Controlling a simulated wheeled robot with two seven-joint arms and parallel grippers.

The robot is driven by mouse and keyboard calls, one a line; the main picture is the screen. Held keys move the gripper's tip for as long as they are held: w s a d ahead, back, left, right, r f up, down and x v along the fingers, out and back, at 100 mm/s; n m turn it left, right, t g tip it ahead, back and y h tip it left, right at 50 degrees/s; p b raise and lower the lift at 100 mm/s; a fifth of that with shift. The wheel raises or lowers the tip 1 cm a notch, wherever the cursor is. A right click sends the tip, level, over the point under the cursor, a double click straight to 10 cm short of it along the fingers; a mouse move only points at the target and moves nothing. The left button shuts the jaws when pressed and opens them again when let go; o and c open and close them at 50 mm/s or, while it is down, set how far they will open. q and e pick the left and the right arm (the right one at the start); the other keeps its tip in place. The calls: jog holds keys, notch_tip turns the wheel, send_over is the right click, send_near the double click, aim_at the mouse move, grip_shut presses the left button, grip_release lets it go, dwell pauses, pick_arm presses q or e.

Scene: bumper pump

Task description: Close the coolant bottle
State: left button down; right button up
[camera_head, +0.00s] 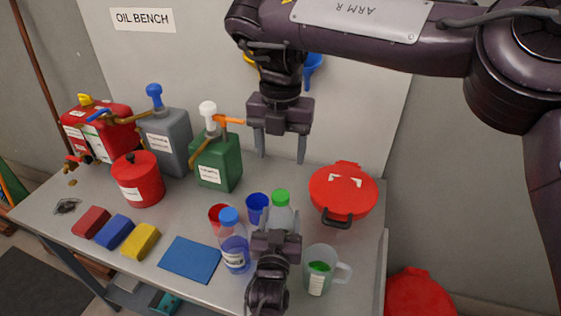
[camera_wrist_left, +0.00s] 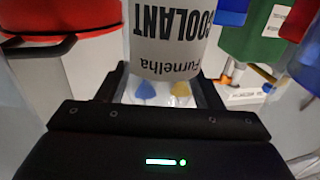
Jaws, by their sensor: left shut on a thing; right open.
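The coolant bottle (camera_head: 281,216) is pale and translucent, with a green cap (camera_head: 281,197) at its top; I cannot tell how tightly the cap sits. My left gripper (camera_head: 276,238) is shut on the bottle's body from the near side and hides its lower part. The left wrist view shows the COOLANT label (camera_wrist_left: 172,38) between the fingers (camera_wrist_left: 160,95). My right gripper (camera_head: 280,150) is open and empty, fingers pointing down, above and behind the bottle.
A blue-capped bottle (camera_head: 234,247) and a blue cup (camera_head: 257,208) stand close left of the coolant bottle. A red lidded pan (camera_head: 343,195) is behind right. A blue cloth (camera_head: 189,260) lies flat at left.

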pick_arm(q)
jog(key=shift+c, duration=1.5)
grip_release()
jog(key=s+b, duration=0.1)
jog(key=s, duration=0.6)
jog(key=shift+s+a, duration=0.35)
jog(key=shift+a, duration=0.1)
